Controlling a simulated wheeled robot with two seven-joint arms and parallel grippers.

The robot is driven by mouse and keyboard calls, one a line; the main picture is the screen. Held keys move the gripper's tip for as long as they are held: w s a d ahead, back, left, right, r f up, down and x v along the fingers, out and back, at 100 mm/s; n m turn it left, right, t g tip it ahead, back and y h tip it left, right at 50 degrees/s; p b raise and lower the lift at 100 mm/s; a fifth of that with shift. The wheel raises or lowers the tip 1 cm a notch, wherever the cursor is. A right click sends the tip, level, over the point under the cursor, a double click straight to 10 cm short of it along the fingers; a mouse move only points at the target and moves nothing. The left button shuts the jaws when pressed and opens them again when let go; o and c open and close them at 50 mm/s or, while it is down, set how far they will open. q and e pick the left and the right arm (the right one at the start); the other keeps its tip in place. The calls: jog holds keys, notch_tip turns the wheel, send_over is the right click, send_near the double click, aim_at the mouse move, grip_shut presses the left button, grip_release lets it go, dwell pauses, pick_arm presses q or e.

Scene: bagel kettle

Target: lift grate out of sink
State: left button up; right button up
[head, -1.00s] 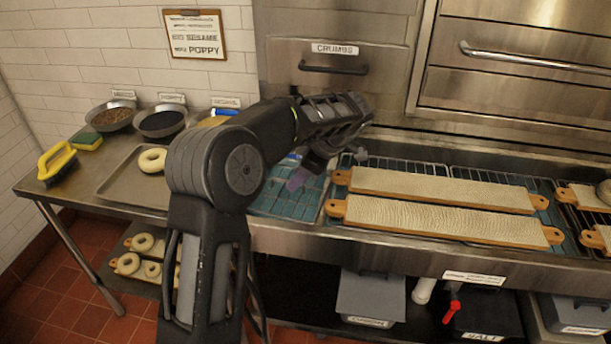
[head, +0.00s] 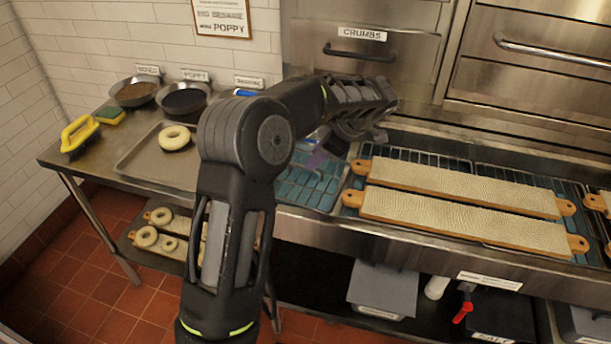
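Metal wire grates lie in the long steel sink over blue water. The leftmost grate (head: 300,188) is largely bare, with my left arm partly in front of it. Another grate (head: 425,153) shows behind the boards. My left gripper (head: 350,140) hangs over the left part of the sink, near the left ends of the boards. Its fingers are dark and partly hidden by my arm; their opening and any contact with a grate are unclear. My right gripper is out of view.
Two long cloth-covered boards (head: 465,187) (head: 460,221) lie across the grates, right of my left gripper. Left are a tray (head: 140,162) with a bagel (head: 174,137), topping bowls (head: 183,99), a yellow-handled brush (head: 78,135) and a sponge (head: 109,116). Bins (head: 383,288) stand below.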

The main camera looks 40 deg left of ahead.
aim_at(305, 172)
pick_arm(q)
jog(key=shift+a+f+p, duration=0.25)
jog(key=shift+f+p, duration=0.05)
jog(key=shift+p, duration=0.05)
jog(key=p+x, duration=0.1)
jog(key=x, duration=0.2)
jog(key=shift+a+f+p, duration=0.15)
jog(key=shift+f+p, duration=0.15)
jog(key=shift+p, duration=0.05)
jog(key=shift+a+f, duration=0.15)
jog(key=shift+f, duration=0.25)
jog(key=shift+c, duration=0.4)
grip_shut()
dwell(0.6)
